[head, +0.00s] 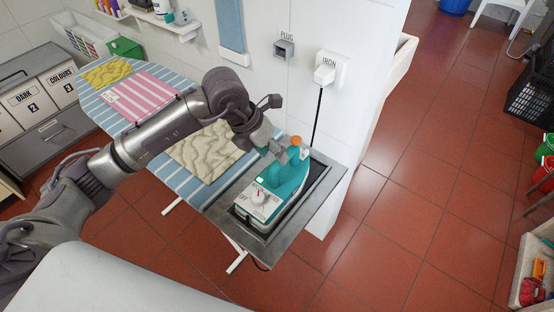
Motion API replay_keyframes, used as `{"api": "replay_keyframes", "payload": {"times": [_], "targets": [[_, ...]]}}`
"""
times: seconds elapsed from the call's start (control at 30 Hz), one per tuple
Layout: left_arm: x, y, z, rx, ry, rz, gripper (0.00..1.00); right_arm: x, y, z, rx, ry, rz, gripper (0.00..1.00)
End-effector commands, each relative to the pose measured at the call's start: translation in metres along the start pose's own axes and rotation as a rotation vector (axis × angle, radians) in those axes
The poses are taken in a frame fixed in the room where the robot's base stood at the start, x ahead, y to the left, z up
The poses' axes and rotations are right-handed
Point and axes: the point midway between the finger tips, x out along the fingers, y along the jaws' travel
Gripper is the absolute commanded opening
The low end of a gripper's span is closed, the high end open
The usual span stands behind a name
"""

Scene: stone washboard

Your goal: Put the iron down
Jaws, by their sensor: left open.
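The teal and white iron (281,181) sits in the grey metal rest (318,209) at the near right end of the ironing board. Its dial faces me, and an orange part shows near its far end. My left gripper (281,152) is open at the far upper end of the iron, very close to its handle. The gripper hides part of the handle, and I cannot tell whether the fingers touch it. My right gripper is not in view.
The striped ironing board (183,180) carries a wrinkled beige cloth (203,153), a pink striped cloth (140,96) and a yellow cloth (107,72). A black cord hangs from the wall socket (326,72) behind the iron.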

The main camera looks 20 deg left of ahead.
Motion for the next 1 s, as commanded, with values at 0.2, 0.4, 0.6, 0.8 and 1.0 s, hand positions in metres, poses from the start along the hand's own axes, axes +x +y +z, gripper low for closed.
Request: {"api": "replay_keyframes", "payload": {"times": [0.2,0.4,0.6,0.8,1.0], "targets": [[-0.046,0.001,0.000,0.002,-0.005,0.003,0.51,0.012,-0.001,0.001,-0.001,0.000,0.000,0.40],[-0.073,0.000,0.000,0.001,-0.003,0.001,0.51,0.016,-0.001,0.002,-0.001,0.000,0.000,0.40],[-0.081,0.000,0.000,0.000,0.000,0.000,0.51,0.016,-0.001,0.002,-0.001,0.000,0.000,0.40],[-0.080,0.000,0.000,0.000,0.000,0.000,0.51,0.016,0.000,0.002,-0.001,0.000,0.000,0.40],[-0.080,-0.001,0.000,0.001,-0.001,-0.004,0.51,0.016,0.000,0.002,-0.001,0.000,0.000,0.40]]}}
